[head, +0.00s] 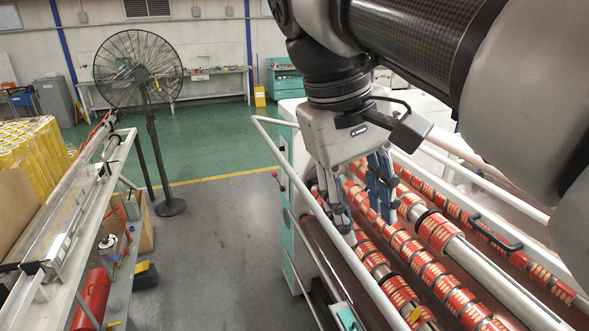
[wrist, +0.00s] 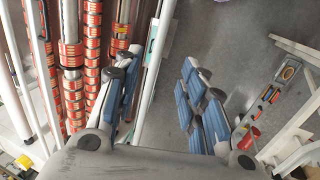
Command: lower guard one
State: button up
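A white tubular bar (head: 300,186), which looks like a guard, runs along the near side of the tape rewinding machine (head: 288,215). It bends at its far end and appears raised above the rollers' front edge. I see no label marking it as guard one. My gripper (head: 356,200) points down close to this bar, with its blue-padded fingers spread. In the wrist view, my gripper (wrist: 158,72) is open and empty. The white bar (wrist: 152,72) passes between the two fingers in the picture, closer to the left finger. Contact or height difference cannot be told.
Rollers with red tape rolls (head: 440,235) lie right of the bar, and a black handle (head: 497,235) sits farther right. A work stand (head: 75,240) with a red cylinder (head: 92,298) is at left. A fan (head: 139,70) stands behind. Grey floor (head: 225,250) between is clear.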

aim_at(378, 294)
jog(key=x, duration=0.5)
jog(key=b+x, duration=0.1)
jog(key=x, duration=0.5)
jog(key=s+b+x, duration=0.1)
jog(key=x, duration=0.4)
jog(key=shift+d+f, duration=0.15)
jog(key=shift+f, duration=0.25)
jog(key=shift+c, duration=0.6)
grip_shut()
